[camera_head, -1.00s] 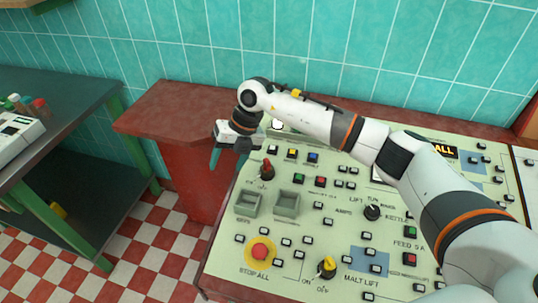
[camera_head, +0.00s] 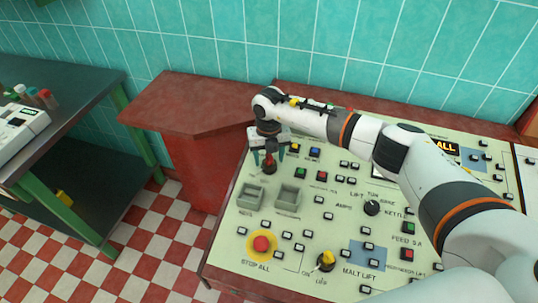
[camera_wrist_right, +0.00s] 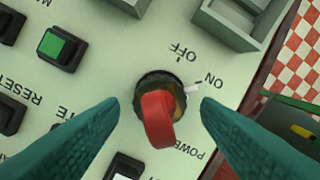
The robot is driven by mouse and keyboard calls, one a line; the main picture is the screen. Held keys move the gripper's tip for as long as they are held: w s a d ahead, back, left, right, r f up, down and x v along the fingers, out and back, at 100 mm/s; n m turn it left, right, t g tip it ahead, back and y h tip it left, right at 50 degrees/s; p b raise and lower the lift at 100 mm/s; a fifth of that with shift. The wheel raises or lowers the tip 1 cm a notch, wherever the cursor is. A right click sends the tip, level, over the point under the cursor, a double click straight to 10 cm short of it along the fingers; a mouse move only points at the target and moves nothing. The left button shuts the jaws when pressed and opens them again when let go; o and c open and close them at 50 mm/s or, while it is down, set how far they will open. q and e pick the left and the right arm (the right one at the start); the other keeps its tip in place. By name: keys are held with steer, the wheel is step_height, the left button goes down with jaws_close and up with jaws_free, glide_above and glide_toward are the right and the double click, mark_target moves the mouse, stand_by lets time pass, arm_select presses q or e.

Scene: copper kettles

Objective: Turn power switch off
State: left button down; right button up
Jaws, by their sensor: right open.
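The power switch (camera_head: 270,164) is a rotary knob with a red handle on a black base, at the upper left of the pale control panel (camera_head: 225,222). In the right wrist view the switch (camera_wrist_right: 158,118) shows large, with its white pointer beside the ON label and OFF printed next to it. My right gripper (camera_head: 268,158) is open over the switch. In the wrist view its teal fingers (camera_wrist_right: 160,106) stand on either side of the red handle, with a gap on both sides. My left gripper is not in view.
Two grey square boxes (camera_head: 287,198) stand close to the switch, and a green button (camera_wrist_right: 58,47) is nearby. A red stop button (camera_head: 261,243) and a yellow knob (camera_head: 326,260) sit lower on the panel. A red-brown counter (camera_head: 190,100) adjoins it.

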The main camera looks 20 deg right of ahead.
steer(key=shift+f, duration=0.5)
steer(key=shift+c, duration=0.2)
steer(key=c, duration=1)
steer(key=shift+o, duration=0.2)
